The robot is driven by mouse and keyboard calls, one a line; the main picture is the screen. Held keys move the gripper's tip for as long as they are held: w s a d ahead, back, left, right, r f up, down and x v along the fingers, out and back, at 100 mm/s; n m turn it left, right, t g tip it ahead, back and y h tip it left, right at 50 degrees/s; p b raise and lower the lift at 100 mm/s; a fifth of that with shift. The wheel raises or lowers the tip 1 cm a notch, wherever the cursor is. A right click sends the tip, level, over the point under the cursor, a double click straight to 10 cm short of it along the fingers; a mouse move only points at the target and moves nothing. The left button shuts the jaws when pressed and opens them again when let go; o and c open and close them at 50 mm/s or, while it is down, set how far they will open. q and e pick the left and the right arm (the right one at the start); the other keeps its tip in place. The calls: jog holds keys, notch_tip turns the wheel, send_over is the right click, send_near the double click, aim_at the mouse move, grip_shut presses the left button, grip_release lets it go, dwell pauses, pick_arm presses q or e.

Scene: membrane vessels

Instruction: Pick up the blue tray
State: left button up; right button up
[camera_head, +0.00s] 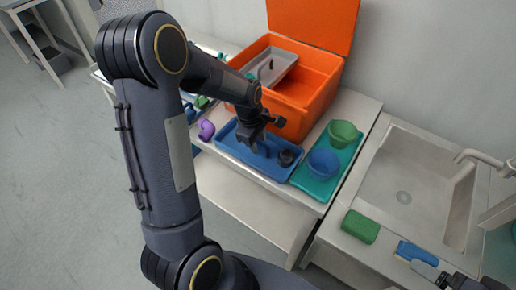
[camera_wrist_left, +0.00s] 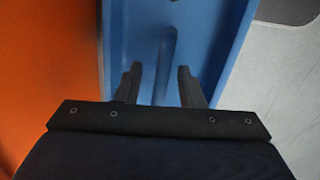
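The blue tray (camera_head: 235,151) lies on the white table in front of the orange box, with a small dark round object (camera_head: 286,157) at its right end. My left gripper (camera_head: 254,147) is over the tray's middle, pointing down. In the left wrist view the left gripper (camera_wrist_left: 158,70) is open, its two fingers apart with nothing visibly between them. The blue tray (camera_wrist_left: 205,40) fills the space beyond the fingers. Whether the fingertips touch it is unclear. A dark piece at the lower right of the head view (camera_head: 458,281) may belong to my right gripper; its fingers cannot be made out.
The open orange box (camera_head: 318,85) with a grey tray (camera_head: 272,66) stands behind. A teal tray (camera_head: 312,188) with a blue bowl (camera_head: 323,163) and green bowl (camera_head: 343,133) is on the right. A purple object (camera_head: 206,129) is left. A sink (camera_head: 408,185), green sponge (camera_head: 360,226) and blue brush (camera_head: 415,252) are further right.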

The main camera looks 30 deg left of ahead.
pick_arm(q)
grip_shut()
jog(key=shift+r, duration=0.1)
dwell(0.4)
jog(key=shift+r, duration=0.5)
jog(key=s+d+r+b, duration=0.1)
jog(key=s+d+r, duration=0.1)
jog(key=s+r, duration=0.9)
jog(key=s, duration=0.3)
jog(key=shift+d+r, duration=0.3)
jog(key=shift+r, duration=0.1)
